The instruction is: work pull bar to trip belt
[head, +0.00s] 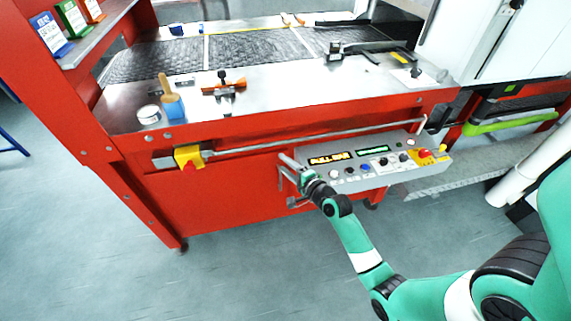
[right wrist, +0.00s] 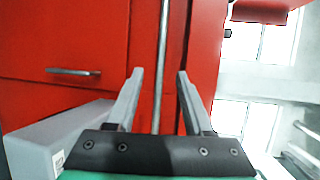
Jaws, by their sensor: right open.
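The pull bar (head: 270,149) is a long thin silver rod along the red front of the belt machine. Its left end is at a yellow block with a red button. My right gripper (head: 285,160) is open, just below the middle of the bar in the head view. In the right wrist view the bar (right wrist: 163,45) runs between the two spread grey fingers of the right gripper (right wrist: 159,76). The fingers are not closed on it, and I cannot tell how deep it sits between them. The left gripper is not in view.
A grey control panel (head: 362,163), with lit "PULL BAR" and green displays, sits right beside my gripper. The yellow block (head: 187,157) is at the left. The floor in front is clear.

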